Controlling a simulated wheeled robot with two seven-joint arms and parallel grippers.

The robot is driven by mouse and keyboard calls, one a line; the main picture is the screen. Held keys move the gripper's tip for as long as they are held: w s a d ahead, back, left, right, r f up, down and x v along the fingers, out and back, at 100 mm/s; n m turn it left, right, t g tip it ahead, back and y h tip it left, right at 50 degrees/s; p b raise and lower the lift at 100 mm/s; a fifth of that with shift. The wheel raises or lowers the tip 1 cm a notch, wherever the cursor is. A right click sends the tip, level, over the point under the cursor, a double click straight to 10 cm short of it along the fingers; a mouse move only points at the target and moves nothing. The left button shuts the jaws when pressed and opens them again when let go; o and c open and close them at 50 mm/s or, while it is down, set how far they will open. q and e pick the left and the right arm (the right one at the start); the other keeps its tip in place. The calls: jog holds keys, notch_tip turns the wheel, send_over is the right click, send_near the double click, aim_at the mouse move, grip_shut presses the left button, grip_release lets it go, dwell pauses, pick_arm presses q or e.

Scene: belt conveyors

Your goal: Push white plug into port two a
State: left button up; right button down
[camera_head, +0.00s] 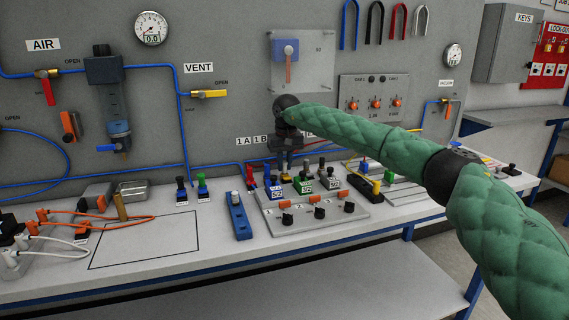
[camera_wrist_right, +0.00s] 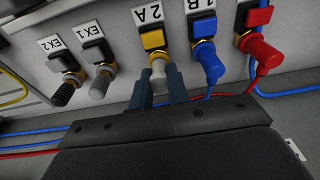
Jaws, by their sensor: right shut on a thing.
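My right gripper (camera_wrist_right: 160,84) is shut on the white plug (camera_wrist_right: 159,74), with one dark finger on each side of it. The plug points at the yellow port labelled 2A (camera_wrist_right: 153,40). Its front end meets the brass end of this port in the picture; I cannot tell how deep it sits. In the head view my right gripper (camera_head: 285,140) is in front of the panel, beside the 1A 1B labels, and hides the plug and port. My left gripper is not in view.
A blue plug (camera_wrist_right: 210,66) sits at port 1B and a red plug (camera_wrist_right: 262,54) at the red port, close to my fingers. Ports EX1 (camera_wrist_right: 100,60) and EX2 (camera_wrist_right: 70,65) are on the other side. Switches and a control box (camera_head: 310,210) stand on the bench below.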

aim_at(284, 162)
jog(key=shift+f, duration=0.3)
dwell(0.5)
jog(key=c, duration=1.3)
grip_release()
jog(key=shift+o, duration=0.6)
jog(key=o, duration=0.3)
jog(key=shift+r, duration=0.15)
jog(key=shift+r+p, duration=1.9)
jog(key=shift+r, duration=1.55)
jog(key=shift+f, duration=0.1)
